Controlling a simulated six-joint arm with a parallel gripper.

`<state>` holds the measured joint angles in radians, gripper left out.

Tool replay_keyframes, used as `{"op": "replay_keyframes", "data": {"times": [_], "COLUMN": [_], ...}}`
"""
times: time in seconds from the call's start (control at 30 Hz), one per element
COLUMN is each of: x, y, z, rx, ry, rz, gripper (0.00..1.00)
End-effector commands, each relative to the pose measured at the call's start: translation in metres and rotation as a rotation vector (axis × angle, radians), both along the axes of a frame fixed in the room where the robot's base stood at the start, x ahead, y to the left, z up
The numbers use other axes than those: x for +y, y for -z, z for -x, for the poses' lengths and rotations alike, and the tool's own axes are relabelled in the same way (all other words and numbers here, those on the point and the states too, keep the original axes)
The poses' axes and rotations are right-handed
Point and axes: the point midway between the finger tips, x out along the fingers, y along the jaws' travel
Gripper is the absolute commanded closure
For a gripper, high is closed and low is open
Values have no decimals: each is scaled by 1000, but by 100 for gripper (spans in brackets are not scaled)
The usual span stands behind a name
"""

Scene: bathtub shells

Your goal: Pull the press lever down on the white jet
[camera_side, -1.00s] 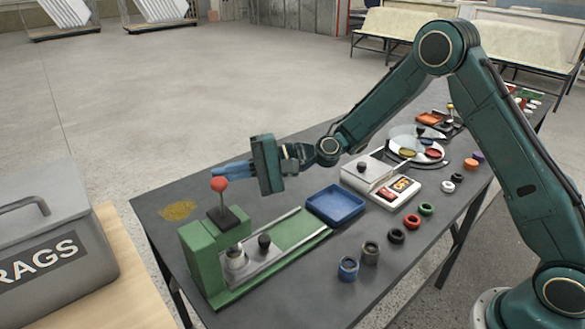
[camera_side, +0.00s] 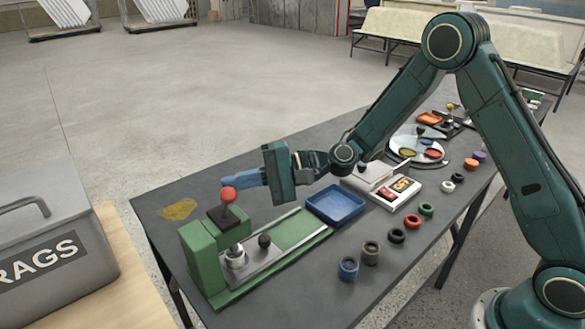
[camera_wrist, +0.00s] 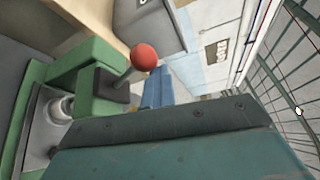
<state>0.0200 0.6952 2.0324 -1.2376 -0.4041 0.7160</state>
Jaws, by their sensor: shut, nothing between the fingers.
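The press lever is a red ball knob (camera_side: 229,194) on a short stem over a black block, at the top of the green press (camera_side: 205,262). The knob also shows in the wrist view (camera_wrist: 144,57). The white jet (camera_side: 235,256) sits under the press head on a grey sliding plate; the wrist view shows it partly, at left (camera_wrist: 60,108). My gripper (camera_side: 232,182) has its blue fingers shut and empty, with the tips right beside and slightly above the knob. Whether they touch it I cannot tell.
A black-knobbed handle (camera_side: 264,241) stands on the sliding plate. A blue tray (camera_side: 336,205) is right of the press. Several coloured rings (camera_side: 397,236) line the front. A grey rag bin (camera_side: 60,240) is at left. A yellow stain (camera_side: 180,209) lies on bare table behind the press.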

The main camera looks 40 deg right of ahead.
Motion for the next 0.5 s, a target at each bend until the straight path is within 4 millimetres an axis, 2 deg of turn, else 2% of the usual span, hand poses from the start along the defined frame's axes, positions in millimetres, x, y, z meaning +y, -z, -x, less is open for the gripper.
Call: {"op": "replay_keyframes", "data": {"times": [0.03, 0.27, 0.5], "x": [3, 4, 2], "y": [2, 2, -6], "z": [6, 5, -5], "rx": [15, 15, 9], "ry": [-17, -19, -16], "rz": [-1, -3, -3], "gripper": [100, 100, 100]}}
